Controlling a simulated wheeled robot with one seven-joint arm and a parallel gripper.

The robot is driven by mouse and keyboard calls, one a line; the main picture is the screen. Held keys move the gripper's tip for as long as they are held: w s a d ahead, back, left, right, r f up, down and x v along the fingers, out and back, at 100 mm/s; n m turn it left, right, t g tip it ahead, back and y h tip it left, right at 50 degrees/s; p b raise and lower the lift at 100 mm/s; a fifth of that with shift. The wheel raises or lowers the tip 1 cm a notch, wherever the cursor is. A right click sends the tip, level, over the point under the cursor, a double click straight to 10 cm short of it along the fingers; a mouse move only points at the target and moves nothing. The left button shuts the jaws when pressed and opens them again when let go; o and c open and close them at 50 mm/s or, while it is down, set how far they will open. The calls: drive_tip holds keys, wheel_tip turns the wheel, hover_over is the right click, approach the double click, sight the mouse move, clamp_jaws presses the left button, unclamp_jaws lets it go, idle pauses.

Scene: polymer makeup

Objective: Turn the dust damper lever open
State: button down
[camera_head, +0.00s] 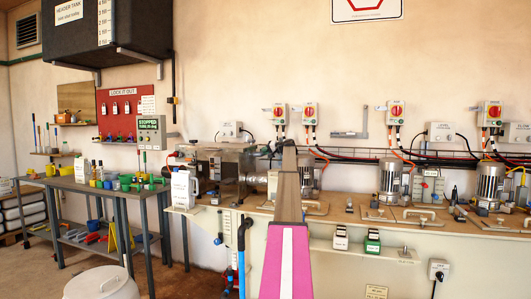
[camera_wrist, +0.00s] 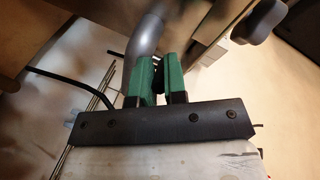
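My gripper (camera_wrist: 160,62) shows in the wrist view with two green fingers a narrow gap apart. Something dark lies in or behind the gap; I cannot tell whether the fingers touch it. A grey curved pipe (camera_wrist: 146,38) passes just beyond the fingertips. A dark rounded handle or knob (camera_wrist: 262,20) is at the upper right, apart from the fingers. I cannot tell whether it is the dust damper lever. In the head view my arm rises in the middle and my gripper cannot be made out. I cannot pick out the lever there.
A long bench (camera_head: 335,220) with motors (camera_head: 391,178) and a clear-walled box (camera_head: 222,165) stands along the wall. A grey table (camera_head: 120,192) with tools is at the left. A pale drum (camera_head: 100,284) stands in front. A thin black cable (camera_wrist: 75,80) runs left of my gripper.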

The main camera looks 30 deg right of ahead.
drive_tip(key=shift+a, duration=0.1)
drive_tip(key=shift+w+a+m+t+h, duration=0.1)
drive_tip(key=shift+a+m+t+h, duration=0.3)
drive_tip(key=shift+m+h, duration=0.9)
drive_tip(key=shift+a+m+t+h, duration=0.2)
drive_tip(key=shift+a+m+h, duration=0.25)
drive_tip(key=shift+m+h, duration=0.8)
drive_tip(key=shift+w+a+m+t+h, duration=0.1)
drive_tip(key=shift+a+m+t+h, duration=0.3)
drive_tip(key=shift+m+h, duration=0.9)
drive_tip(key=shift+n+h, duration=0.35)
drive_tip(key=shift+h, duration=0.4)
drive_tip(key=c, duration=1.2)
unclamp_jaws()
drive_tip(key=shift+o, duration=0.2)
drive_tip(key=shift+s+a, duration=0.1)
drive_tip(key=shift+a, duration=0.05)
